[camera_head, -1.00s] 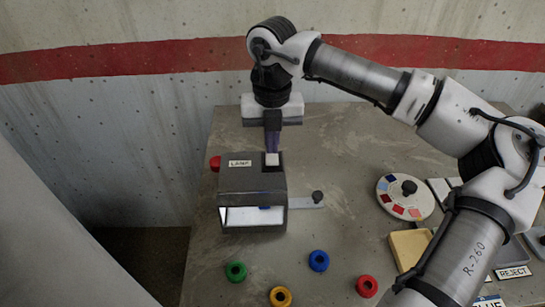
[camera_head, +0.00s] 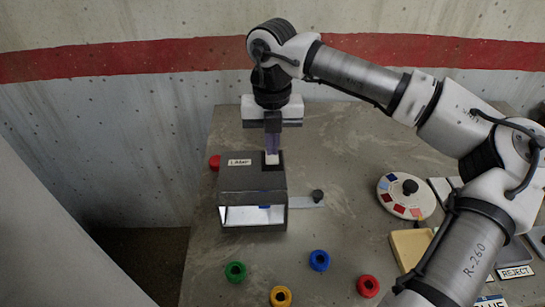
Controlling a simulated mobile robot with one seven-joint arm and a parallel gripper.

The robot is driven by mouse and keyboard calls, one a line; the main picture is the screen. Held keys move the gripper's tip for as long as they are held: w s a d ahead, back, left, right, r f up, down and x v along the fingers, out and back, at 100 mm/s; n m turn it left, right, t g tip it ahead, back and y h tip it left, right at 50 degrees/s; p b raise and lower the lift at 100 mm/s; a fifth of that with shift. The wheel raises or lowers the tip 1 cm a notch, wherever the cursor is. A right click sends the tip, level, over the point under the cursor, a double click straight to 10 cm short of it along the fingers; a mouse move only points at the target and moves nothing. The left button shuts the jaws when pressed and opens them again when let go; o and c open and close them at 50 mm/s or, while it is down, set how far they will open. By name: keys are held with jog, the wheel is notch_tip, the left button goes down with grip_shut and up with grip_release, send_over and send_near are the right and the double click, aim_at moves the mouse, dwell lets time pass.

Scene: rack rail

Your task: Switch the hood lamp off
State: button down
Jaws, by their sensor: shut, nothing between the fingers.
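The hood (camera_head: 236,181) is a dark grey box with a "LAMP" label (camera_head: 239,162) on its top. Its open front shows a bright, lit inside (camera_head: 240,215). A small white rocker switch (camera_head: 271,159) sits in a dark plate at the back right of the hood's top. My gripper (camera_head: 272,154) is shut and empty, pointing down with its fingertips at the switch. I cannot tell whether the tips touch it, as they overlap it in this view.
A red knob (camera_head: 214,162) is at the hood's left, and a grey slide with a black knob (camera_head: 318,195) sticks out right. Green (camera_head: 236,272), yellow (camera_head: 281,296), blue (camera_head: 319,260) and red (camera_head: 368,286) rings lie in front. A round colour dial (camera_head: 406,196) stands right.

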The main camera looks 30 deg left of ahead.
aim_at(272, 159)
jog(key=shift+f+b, duration=0.8)
jog(key=shift+f, duration=0.2)
jog(key=shift+r, duration=0.15)
jog(key=shift+r+p, duration=1.95)
jog(key=shift+r, duration=1.5)
jog(key=shift+s+f, duration=0.1)
jog(key=shift+f, duration=0.05)
